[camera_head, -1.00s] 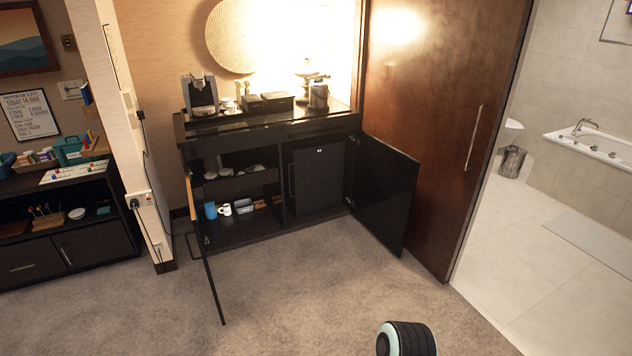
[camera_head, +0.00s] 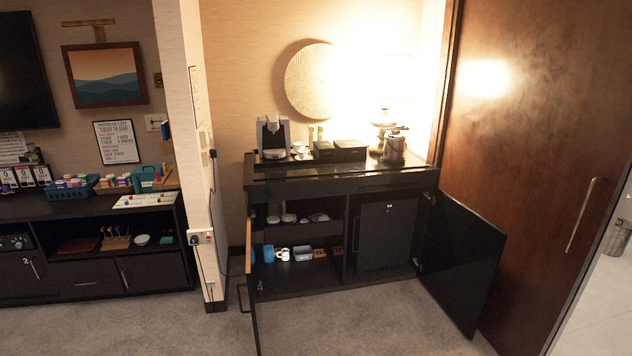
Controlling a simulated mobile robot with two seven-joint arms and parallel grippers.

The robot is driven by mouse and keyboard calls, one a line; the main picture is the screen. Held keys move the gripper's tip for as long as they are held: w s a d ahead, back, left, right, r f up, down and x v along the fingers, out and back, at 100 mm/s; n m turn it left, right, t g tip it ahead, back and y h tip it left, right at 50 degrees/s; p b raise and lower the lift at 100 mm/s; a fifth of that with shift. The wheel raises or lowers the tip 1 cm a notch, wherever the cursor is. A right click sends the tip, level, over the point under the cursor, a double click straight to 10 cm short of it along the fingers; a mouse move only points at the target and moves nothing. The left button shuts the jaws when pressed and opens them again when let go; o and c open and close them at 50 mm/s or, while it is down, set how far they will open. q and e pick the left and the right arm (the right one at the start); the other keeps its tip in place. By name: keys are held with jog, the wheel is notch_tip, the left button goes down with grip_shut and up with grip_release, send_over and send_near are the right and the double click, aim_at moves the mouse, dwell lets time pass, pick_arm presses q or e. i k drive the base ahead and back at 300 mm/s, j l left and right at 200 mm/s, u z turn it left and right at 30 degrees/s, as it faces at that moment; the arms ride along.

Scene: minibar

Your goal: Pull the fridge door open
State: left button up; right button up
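The fridge (camera_head: 385,238) is a small dark box in the right half of the black minibar cabinet, and its door is shut. A thin vertical handle (camera_head: 356,232) runs along the left edge of the fridge door. The cabinet's right door (camera_head: 461,262) stands open to the right, and its left door (camera_head: 251,290) stands open toward me, seen nearly edge-on. Neither of my grippers is in view.
Shelves left of the fridge hold a blue mug (camera_head: 268,253), a white mug (camera_head: 283,254) and small dishes. A coffee machine (camera_head: 273,138) stands on the counter. Carpet (camera_head: 370,325) in front is clear. A wooden door (camera_head: 530,150) is at the right.

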aim_at(385, 232)
jog(key=i+l+z, duration=0.1)
jog(key=i+z, duration=0.35)
jog(key=i, duration=2)
jog(key=i+u, duration=0.15)
jog(key=i, duration=0.65)
jog(key=i+l+u, duration=0.15)
jog(key=i, duration=0.25)
jog(key=i+l+u, duration=0.15)
jog(key=i, duration=0.2)
jog(key=i+l+u, duration=0.2)
jog(key=i, duration=0.2)
